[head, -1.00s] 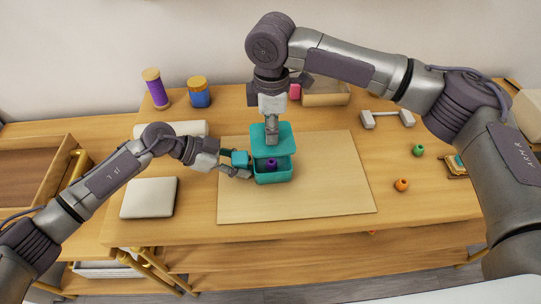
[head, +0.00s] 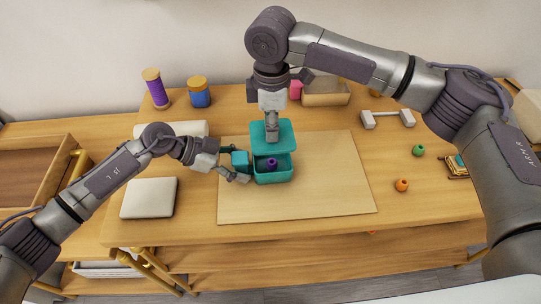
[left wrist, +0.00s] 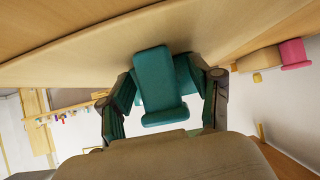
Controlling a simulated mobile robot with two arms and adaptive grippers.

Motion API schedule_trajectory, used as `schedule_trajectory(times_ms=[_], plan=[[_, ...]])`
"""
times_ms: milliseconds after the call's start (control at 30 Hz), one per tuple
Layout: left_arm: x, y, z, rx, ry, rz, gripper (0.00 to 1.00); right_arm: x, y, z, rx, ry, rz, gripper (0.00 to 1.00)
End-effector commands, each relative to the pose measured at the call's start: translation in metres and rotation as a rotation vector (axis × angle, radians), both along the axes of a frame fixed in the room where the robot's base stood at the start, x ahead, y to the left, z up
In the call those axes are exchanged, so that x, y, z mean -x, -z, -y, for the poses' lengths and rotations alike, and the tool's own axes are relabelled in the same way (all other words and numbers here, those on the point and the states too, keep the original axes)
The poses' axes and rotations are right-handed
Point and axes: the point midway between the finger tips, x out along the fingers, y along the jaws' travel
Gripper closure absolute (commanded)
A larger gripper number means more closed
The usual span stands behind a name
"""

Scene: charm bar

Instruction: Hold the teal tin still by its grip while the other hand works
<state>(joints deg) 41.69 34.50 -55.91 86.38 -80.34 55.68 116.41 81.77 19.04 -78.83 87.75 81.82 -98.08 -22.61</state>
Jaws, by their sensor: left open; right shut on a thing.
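The teal tin (head: 274,177) stands on the pale mat with its lid (head: 273,142) up and tilted at the back. A purple bead (head: 272,163) shows inside. The tin's block-shaped teal grip (head: 240,160) sticks out on its left side. My left gripper (head: 242,174) is open at this grip; in the left wrist view the grip (left wrist: 160,85) lies between its spread fingers, with gaps visible beside it. My right gripper (head: 272,136) comes down from above and is shut on the lid. Its fingertips' exact contact is partly hidden.
The pale mat (head: 330,190) is clear to the right. An orange bead (head: 401,185) and a green bead (head: 418,150) lie farther right. A white pad (head: 149,198) lies at the left.

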Motion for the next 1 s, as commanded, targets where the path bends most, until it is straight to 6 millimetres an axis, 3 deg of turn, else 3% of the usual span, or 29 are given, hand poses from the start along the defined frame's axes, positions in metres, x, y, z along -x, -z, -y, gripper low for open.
schedule_trajectory(times_ms=[167,600,1000], plan=[[0.000,-0.011,-0.018,-0.003,-0.002,0.002,0.36,0.000,0.000,0.000,0.000,0.000,0.000,1.00],[0.002,-0.059,-0.088,-0.003,-0.002,0.000,0.36,0.000,0.000,0.000,0.000,0.000,0.000,1.00],[0.003,-0.067,-0.099,-0.001,-0.001,-0.001,0.36,0.000,0.000,0.000,0.000,0.000,0.000,1.00]])
